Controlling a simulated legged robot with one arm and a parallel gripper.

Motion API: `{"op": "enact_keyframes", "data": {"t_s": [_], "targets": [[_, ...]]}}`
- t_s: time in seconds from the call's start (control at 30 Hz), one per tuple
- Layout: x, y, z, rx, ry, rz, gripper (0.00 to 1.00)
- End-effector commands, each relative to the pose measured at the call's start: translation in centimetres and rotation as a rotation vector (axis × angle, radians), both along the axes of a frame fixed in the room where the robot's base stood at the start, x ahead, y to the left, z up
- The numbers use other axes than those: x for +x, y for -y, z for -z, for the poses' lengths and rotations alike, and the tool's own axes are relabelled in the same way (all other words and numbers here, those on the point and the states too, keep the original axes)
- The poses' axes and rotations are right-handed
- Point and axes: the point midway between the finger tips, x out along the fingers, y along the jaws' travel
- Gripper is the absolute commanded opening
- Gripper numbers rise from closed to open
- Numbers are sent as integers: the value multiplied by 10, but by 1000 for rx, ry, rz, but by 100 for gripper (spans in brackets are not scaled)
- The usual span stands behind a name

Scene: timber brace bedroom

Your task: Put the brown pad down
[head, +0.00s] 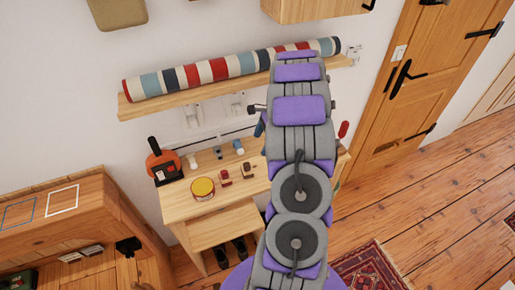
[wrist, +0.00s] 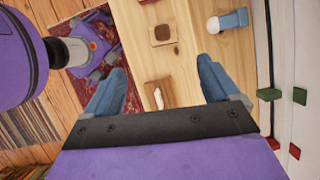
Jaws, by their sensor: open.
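A small dark brown square (wrist: 163,34), which looks like the brown pad, lies flat on the pale wooden top (wrist: 190,60) in the wrist view, framed by a lighter wooden square. My gripper (wrist: 160,82) is open, its two blue fingers wide apart with nothing held between them. The brown square is beyond the fingertips, apart from them. In the head view my arm hides most of the gripper; a bit of blue finger (head: 259,127) shows at its left edge. I cannot make out the pad for sure there.
A reddish-brown block with a white piece (wrist: 158,93) lies between the fingers' line, near the palm. A blue-and-white item (wrist: 232,19) is at upper right. The bench also holds a yellow tin (head: 203,188) and an orange tool (head: 162,162). A shelf with a striped roll (head: 220,70) is above.

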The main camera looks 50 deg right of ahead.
Motion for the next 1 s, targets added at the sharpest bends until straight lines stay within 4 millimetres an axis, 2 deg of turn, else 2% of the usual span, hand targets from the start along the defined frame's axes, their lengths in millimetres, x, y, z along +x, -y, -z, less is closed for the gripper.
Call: {"op": "enact_keyframes", "data": {"t_s": [0.17,0.27,0.33,0.47,0.5,0.67,0.87,1.0], "targets": [[-1,0,-5,-1,-1,-5,89],[3,-12,-13,-12,-3,-50,89],[8,-29,-25,-28,-3,-114,89],[15,-82,-56,-71,-6,-301,89],[16,-100,-66,-84,-5,-367,89],[8,-170,-101,-128,1,-630,89],[-19,-249,-134,-168,22,-963,89],[-49,-299,-151,-193,43,-1203,89]]}}
